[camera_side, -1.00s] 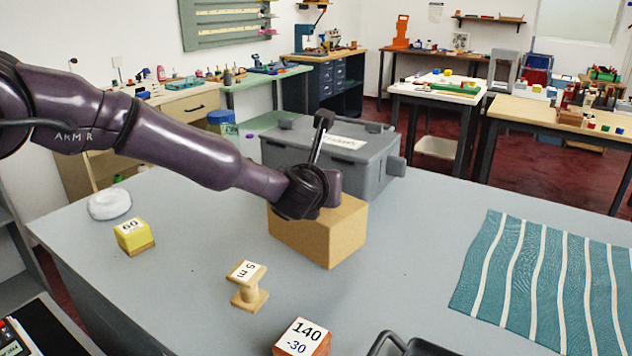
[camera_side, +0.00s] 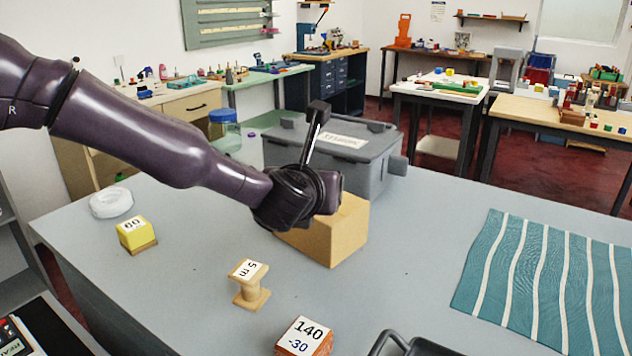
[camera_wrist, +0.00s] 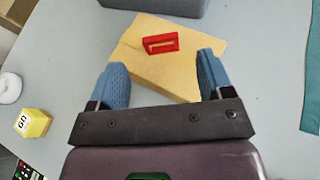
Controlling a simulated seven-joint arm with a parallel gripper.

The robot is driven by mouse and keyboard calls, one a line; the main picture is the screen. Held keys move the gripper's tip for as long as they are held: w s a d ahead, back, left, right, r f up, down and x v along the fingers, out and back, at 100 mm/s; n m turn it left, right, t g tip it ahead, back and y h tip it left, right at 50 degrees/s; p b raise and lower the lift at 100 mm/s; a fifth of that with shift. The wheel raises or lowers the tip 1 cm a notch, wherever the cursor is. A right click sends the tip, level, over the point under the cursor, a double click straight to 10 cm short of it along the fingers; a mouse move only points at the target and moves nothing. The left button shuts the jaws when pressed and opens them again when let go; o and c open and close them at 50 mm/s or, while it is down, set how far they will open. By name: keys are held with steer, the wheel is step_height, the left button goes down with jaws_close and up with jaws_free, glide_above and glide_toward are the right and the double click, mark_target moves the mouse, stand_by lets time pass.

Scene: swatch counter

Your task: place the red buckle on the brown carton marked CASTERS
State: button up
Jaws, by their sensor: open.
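The brown carton (camera_side: 335,236) stands on the grey counter in the side view; no CASTERS marking shows on the faces I see. In the wrist view the red buckle (camera_wrist: 162,43) lies on top of the carton (camera_wrist: 150,68), towards its far edge. My gripper (camera_wrist: 162,60) is open and empty, its two blue fingers apart. The buckle shows beyond and between the fingertips, with no finger touching it. In the side view my wrist hides part of the carton's top, and the buckle does not show there.
A grey lidded bin (camera_side: 378,173) stands close behind the carton. A wooden spool (camera_side: 250,285), a yellow block (camera_side: 137,236), an orange block (camera_side: 305,338) and a white roll (camera_side: 111,203) stand to the left and front. A striped teal cloth (camera_side: 545,285) lies right.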

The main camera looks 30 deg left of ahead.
steer(key=v, duration=0.5)
steer(key=s+a+r+n+g, duration=0.3)
steer(key=s+a+n, duration=0.3)
steer(key=a+n, duration=0.25)
steer(key=s+a+r+n+g, duration=0.3)
steer(key=s+a+n, duration=0.35)
steer(key=a, duration=0.25)
steer(key=s+a+f+n+h, duration=0.1)
steer(key=s+n+h, duration=0.4)
steer(key=s+n, duration=1.1)
steer(key=shift+s+a+f+g, duration=0.15)
steer(key=shift+a+f+g, duration=0.2)
steer(key=shift+a, duration=0.25)
